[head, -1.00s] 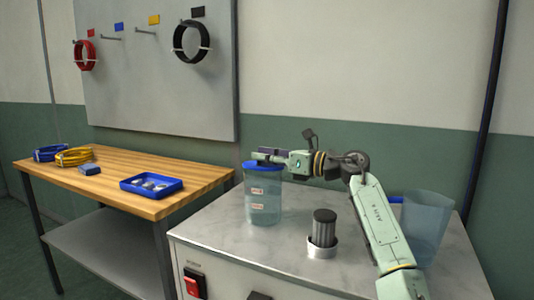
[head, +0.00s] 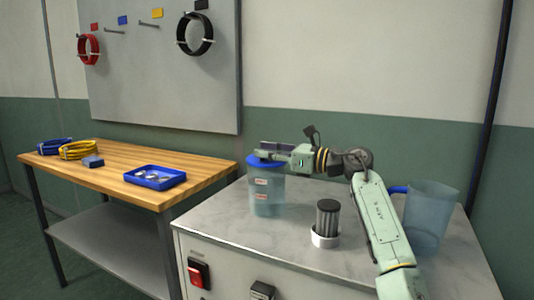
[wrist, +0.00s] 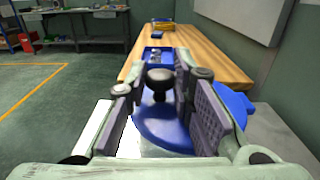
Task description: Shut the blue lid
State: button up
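The blue lid (head: 254,162) is at the top of a clear bluish container (head: 267,198) on the grey-topped cabinet. The container is upright and bears small labels. My gripper (head: 266,151) is at the lid, partly covering it, so I cannot tell whether the lid is fully seated. In the wrist view the lid (wrist: 163,132) lies below and between the fingers of my gripper (wrist: 160,82). The fingers stand apart. A dark round knob (wrist: 158,77) shows in the gap between them; I cannot tell whether the pads touch it.
A dark ribbed cylinder in a white holder (head: 325,237) and a clear jug (head: 430,215) stand right of the container, near my arm. A wooden bench (head: 110,178) at left holds a blue tray (head: 154,182).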

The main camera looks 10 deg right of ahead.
aim_at(267, 162)
jog(key=o, duration=0.5)
jog(key=shift+f, duration=0.15)
jog(key=shift+c, duration=0.2)
notch_tip(267, 162, up, 10)
